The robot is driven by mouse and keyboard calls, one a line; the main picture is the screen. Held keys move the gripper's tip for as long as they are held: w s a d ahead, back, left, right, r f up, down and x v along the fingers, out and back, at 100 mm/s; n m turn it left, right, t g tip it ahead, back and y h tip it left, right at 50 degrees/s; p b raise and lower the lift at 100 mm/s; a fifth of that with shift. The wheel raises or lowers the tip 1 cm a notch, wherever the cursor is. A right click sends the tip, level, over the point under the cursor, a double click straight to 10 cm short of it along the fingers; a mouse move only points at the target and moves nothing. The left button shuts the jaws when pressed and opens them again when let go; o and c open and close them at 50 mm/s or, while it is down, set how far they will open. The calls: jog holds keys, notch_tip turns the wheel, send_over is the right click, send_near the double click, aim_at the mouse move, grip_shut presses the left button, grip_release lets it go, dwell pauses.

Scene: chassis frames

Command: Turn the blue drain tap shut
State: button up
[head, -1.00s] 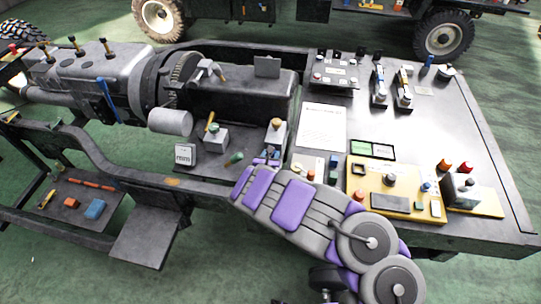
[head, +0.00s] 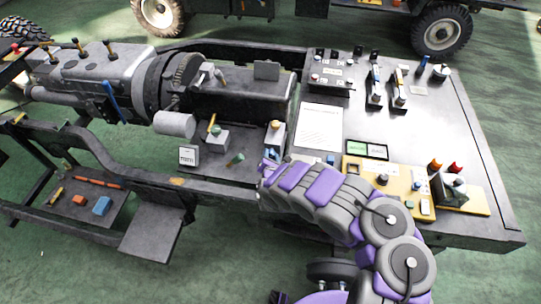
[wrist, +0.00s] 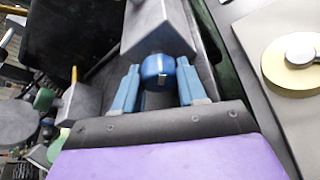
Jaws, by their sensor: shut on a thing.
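The blue drain tap (wrist: 157,72) shows in the wrist view as a round blue knob with a small pale mark on its front. It sits at the near end of a grey block (wrist: 157,28). My gripper (wrist: 158,66) has one light blue finger on each side of the knob and is shut on it. In the head view my gripper (head: 269,163) is at the near side of the block with a yellow-topped knob (head: 275,136). The tap is mostly hidden there by my gripper.
A grey block with a yellow lever (head: 215,136) and a green knob (head: 236,159) stand to the left. A yellow panel with knobs (head: 397,187) lies to the right on the dark deck. A white sheet (head: 320,126) lies behind my gripper.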

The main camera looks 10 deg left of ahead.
dwell(0.3)
jog(key=o, duration=1.1)
jog(key=shift+c, duration=0.2)
jog(key=shift+s, duration=0.1)
jog(key=p+v, duration=0.9)
jog(key=v, duration=0.8)
jog(key=shift+p, duration=0.35)
jog(key=shift+r, duration=0.1)
